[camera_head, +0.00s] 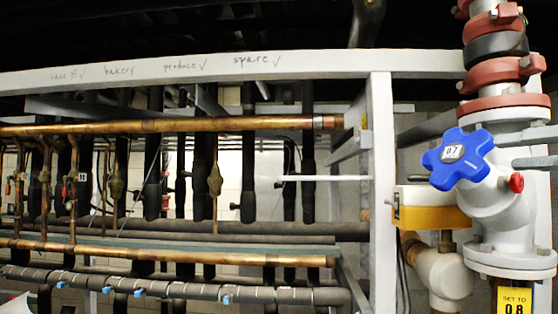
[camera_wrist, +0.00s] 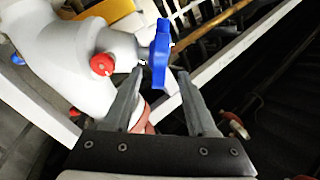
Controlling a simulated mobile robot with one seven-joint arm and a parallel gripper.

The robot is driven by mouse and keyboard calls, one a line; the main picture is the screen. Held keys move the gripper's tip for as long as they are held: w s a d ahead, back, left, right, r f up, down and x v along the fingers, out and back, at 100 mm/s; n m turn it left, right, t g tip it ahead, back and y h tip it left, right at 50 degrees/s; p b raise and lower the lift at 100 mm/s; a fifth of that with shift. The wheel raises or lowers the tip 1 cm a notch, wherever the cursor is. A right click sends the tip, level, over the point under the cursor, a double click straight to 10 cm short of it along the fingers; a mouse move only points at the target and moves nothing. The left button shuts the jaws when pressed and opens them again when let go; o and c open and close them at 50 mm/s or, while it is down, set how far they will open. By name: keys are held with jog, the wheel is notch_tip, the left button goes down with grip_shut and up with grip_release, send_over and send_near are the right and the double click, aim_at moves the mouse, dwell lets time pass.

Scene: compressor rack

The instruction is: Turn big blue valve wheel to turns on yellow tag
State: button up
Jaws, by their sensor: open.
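The big blue valve wheel (camera_head: 458,158) is a lobed handwheel on the white valve body (camera_head: 500,210) at the right in the head view. A white label at its hub appears to read 0.7. A yellow tag (camera_head: 515,300) below reads "SET TO" and what looks like 0.8; its bottom is cut off. My gripper (camera_head: 500,150) reaches in from the right edge with two grey fingers close to the wheel's right side. In the wrist view my gripper (camera_wrist: 161,78) is open, and the wheel (camera_wrist: 160,55) shows edge-on between and just beyond the fingertips. I cannot tell whether they touch.
A small red knob (camera_head: 516,183) sits right of the wheel, and shows large in the wrist view (camera_wrist: 102,64). Red flanges (camera_head: 495,85) stack above. A yellow-and-white box (camera_head: 430,208) and a white frame post (camera_head: 382,200) stand left. Copper pipes (camera_head: 170,126) fill the rack.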

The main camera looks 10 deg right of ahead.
aim_at(453, 158)
jog(key=p+x, duration=0.1)
jog(key=x, duration=1)
grip_shut()
